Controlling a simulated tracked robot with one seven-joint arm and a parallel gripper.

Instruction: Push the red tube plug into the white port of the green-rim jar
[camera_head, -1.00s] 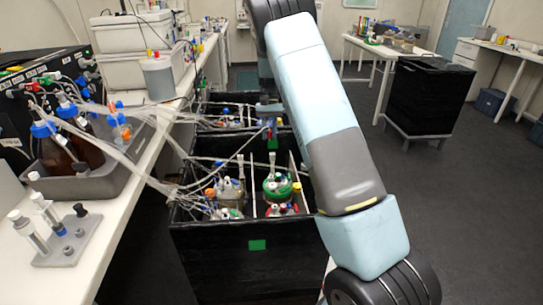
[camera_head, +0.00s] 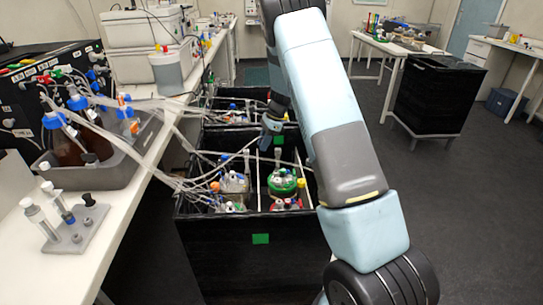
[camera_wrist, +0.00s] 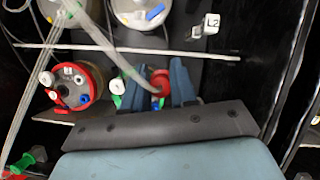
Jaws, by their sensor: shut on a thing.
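My gripper (camera_wrist: 160,84) is shut on the red tube plug (camera_wrist: 160,81), which sits between its two blue fingers in the wrist view. A clear tube runs from near the plug toward the upper left. In the head view my gripper (camera_head: 271,130) hangs over the black crate, behind the green-rim jar (camera_head: 283,186). That jar stands in the crate's near right compartment with several small caps on its lid.
A red-rim jar (camera_wrist: 92,77) stands left of my gripper in the wrist view. The black crate (camera_head: 225,260) has thin white dividers and other jars. Loose clear tubes (camera_head: 180,180) cross from the bench on the left. The floor at right is open.

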